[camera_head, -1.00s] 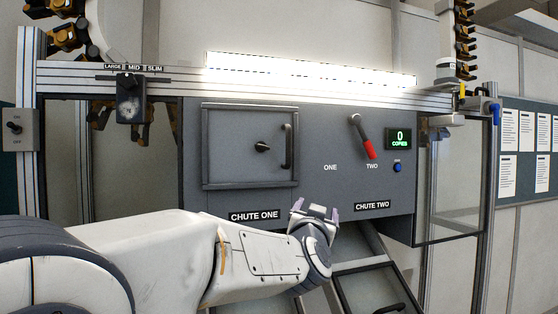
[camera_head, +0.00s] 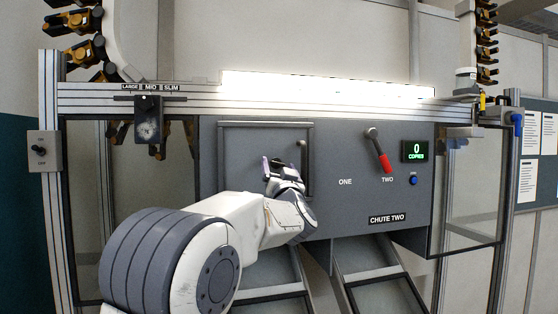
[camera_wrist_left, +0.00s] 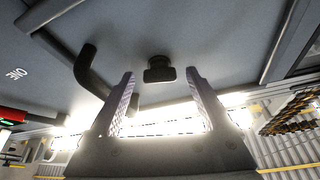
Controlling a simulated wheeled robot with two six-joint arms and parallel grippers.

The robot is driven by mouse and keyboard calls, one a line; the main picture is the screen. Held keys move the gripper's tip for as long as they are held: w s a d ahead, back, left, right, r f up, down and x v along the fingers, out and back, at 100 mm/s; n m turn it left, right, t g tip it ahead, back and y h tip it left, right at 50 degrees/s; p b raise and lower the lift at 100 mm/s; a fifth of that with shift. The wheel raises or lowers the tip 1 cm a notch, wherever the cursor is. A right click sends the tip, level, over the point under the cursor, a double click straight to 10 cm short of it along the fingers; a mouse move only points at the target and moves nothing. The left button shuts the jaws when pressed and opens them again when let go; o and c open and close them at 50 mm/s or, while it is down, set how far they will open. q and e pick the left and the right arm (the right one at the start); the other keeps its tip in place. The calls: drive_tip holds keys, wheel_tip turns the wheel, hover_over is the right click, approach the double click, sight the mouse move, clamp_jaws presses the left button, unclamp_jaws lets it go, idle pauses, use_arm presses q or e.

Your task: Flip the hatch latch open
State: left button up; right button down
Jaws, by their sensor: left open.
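The hatch (camera_head: 240,145) is a grey square door in the grey panel, and it looks closed. Its dark bar handle (camera_head: 305,145) stands at its right side. The handle also shows in the left wrist view (camera_wrist_left: 88,72), left of the fingers. The small black latch (camera_wrist_left: 158,70) shows there between and beyond the fingertips, with no visible grip on it. In the head view my gripper largely hides the latch. My left gripper (camera_head: 283,166) is open in front of the hatch. My right gripper is not in view.
A lever with a red grip (camera_head: 384,163), a blue button (camera_head: 413,180) and a green counter (camera_head: 416,151) are right of the hatch. A dial box (camera_head: 148,120) hangs from the rail at left. Sloping chutes (camera_head: 372,272) lie below the panel.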

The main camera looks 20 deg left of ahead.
use_arm(q)
drive_tip(key=shift+w+a, duration=0.1)
drive_tip(key=shift+w, duration=0.15)
clamp_jaws()
drive_tip(key=shift+f+n+y+b, duration=0.1)
drive_tip(key=shift+n+y+b, duration=0.3)
drive_tip(key=shift+n, duration=0.5)
drive_tip(key=n+g+y, duration=0.1)
drive_tip(key=n, duration=0.2)
drive_tip(key=shift+y, duration=0.3)
unclamp_jaws()
